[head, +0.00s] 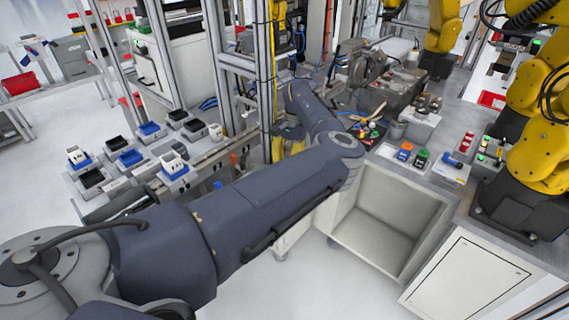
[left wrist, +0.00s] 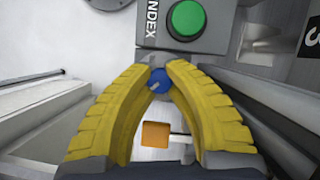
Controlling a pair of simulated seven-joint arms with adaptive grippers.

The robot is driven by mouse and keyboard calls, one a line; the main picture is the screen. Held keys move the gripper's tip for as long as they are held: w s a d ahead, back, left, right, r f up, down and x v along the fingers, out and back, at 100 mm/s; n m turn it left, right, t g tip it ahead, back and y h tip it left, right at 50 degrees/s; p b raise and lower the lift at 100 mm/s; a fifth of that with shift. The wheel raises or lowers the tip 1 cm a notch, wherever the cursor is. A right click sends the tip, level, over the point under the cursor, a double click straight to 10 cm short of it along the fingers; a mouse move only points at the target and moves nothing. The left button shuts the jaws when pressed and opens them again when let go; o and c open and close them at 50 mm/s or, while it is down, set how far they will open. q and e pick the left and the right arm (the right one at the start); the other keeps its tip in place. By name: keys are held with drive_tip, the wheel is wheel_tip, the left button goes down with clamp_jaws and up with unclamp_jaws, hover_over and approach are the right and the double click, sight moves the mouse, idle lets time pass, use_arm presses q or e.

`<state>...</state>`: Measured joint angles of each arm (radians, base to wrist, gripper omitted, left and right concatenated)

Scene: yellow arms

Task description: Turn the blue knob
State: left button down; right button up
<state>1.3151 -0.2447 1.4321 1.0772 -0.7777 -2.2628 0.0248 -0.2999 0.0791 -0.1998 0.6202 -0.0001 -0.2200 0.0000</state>
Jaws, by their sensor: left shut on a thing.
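The blue knob (left wrist: 158,80) shows in the left wrist view, just below a grey box marked INDEX. My left gripper (left wrist: 159,70) has its two yellow ribbed fingers shut on the knob, one on each side, with the tips near the box. A pale mark shows on the knob's face. My right gripper is in neither view.
A round green button (left wrist: 186,18) sits on the grey box (left wrist: 222,40) close above the fingertips. An orange square (left wrist: 155,134) shows between the fingers. In the head view, yellow robot arms (head: 540,125) stand at the right, and a conveyor with blue and black trays (head: 130,158) at the left.

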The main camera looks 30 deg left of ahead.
use_arm(q)
drive_tip(key=c, duration=1.2)
unclamp_jaws()
drive_tip(key=shift+o, duration=0.2)
drive_tip(key=m+y, duration=0.1)
drive_tip(key=m, duration=0.3)
drive_tip(key=shift+y, duration=0.3)
drive_tip(key=shift+w+d+r+m, duration=0.1)
drive_tip(key=shift+w+r+m, duration=0.05)
drive_tip(key=shift+m, duration=0.15)
drive_tip(key=v, duration=1.7)
drive_tip(key=shift+s, duration=0.3)
drive_tip(key=shift+o, duration=0.2)
drive_tip(key=shift+d+r, duration=0.1)
